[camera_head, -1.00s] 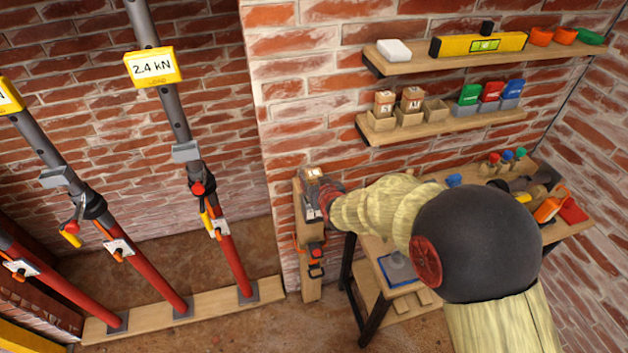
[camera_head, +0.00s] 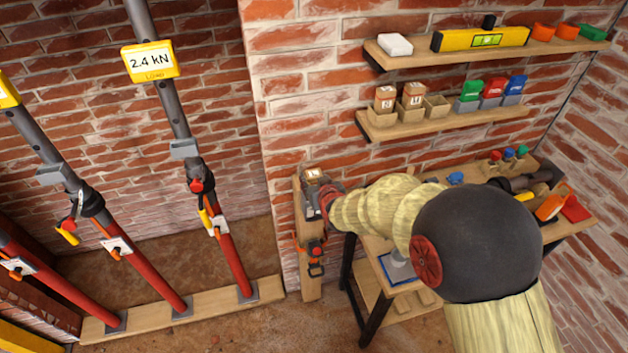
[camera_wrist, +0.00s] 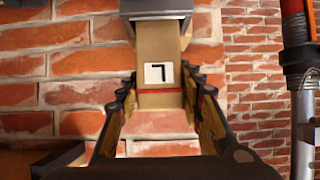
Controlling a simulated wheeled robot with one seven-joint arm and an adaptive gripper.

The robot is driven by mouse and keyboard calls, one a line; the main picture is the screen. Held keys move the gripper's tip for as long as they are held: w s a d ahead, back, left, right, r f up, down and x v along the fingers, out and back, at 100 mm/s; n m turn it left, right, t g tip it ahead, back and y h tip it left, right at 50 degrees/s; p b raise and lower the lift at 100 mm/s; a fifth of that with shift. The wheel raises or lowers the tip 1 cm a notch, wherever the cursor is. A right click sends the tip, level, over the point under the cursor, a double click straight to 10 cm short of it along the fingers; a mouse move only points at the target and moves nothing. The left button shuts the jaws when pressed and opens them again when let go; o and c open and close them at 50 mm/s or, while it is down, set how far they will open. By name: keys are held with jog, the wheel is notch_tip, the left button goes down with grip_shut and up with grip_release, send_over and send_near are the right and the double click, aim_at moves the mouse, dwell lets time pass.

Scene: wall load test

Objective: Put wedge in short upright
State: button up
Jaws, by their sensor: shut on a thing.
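My gripper (camera_wrist: 159,84) is shut on a wooden wedge (camera_wrist: 160,125), with a finger on each side. The wedge has a white label with a black mark and a red line across it. In the wrist view its far end meets a grey metal piece (camera_wrist: 160,7); I cannot tell whether it is inside it or only in front. In the head view the wedge (camera_head: 312,174) shows at the top of a short wooden upright (camera_head: 310,285) against the brick wall. My gripper (camera_head: 314,196) partly hides the upright, which carries an orange and black fitting (camera_head: 314,258).
A bench (camera_head: 375,250) stands right of the upright. The upper shelf (camera_head: 480,50) holds a yellow level. Red and grey props (camera_head: 232,255) stand at the left, one with a display reading 2.4 kN.

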jog(key=shift+f+b, duration=0.85)
jog(key=shift+b, duration=0.1)
dwell(0.7)
jog(key=shift+f+b, duration=0.35)
jog(key=shift+f, duration=0.25)
jog(key=o, duration=1.3)
jog(key=shift+o, duration=1.3)
jog(key=o, duration=0.3)
jog(key=shift+r, duration=0.15)
